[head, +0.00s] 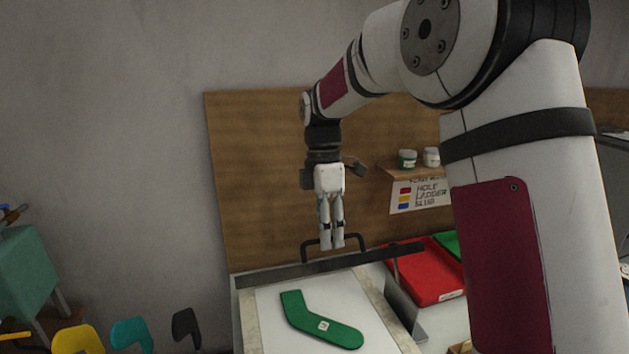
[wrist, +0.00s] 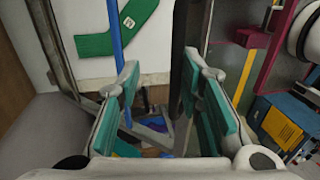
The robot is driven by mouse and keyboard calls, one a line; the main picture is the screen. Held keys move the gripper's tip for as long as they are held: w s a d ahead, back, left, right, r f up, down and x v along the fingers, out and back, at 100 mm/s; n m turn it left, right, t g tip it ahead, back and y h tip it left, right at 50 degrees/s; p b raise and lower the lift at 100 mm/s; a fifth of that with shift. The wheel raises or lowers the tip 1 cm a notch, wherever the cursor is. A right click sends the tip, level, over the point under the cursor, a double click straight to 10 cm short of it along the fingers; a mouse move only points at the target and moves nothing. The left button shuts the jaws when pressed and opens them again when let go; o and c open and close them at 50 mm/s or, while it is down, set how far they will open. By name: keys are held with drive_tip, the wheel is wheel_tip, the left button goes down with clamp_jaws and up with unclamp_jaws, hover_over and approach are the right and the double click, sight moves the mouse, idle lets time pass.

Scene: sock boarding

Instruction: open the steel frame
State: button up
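The steel frame (head: 290,272) shows in the head view as a dark bar across the far end of a white board, with a raised dark handle (head: 305,246). A green sock shape (head: 318,325) lies flat on the board; part of it shows in the wrist view (wrist: 95,44). My gripper (head: 332,246) points down at the handle, its tips about level with the handle's top. In the wrist view my gripper's fingers (wrist: 160,95) stand apart with a gap between them. A dark bar (wrist: 178,50) runs beside the right finger. I cannot tell whether the handle lies between the fingers.
A red tray (head: 432,275) and a green tray (head: 449,241) are right of the board. Behind is a wooden panel (head: 255,170) with a small shelf holding jars (head: 407,159). Yellow, teal and black shapes (head: 131,333) stand at lower left.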

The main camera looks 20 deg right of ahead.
drive_tip(key=w+r+b, duration=0.3)
drive_tip(key=w+r, duration=0.4)
drive_tip(key=w, duration=0.2)
drive_tip(key=shift+r+b, duration=0.3)
drive_tip(key=shift+r, duration=0.05)
idle(0.8)
drive_tip(key=shift+s, duration=0.1)
drive_tip(key=shift+c, duration=0.3)
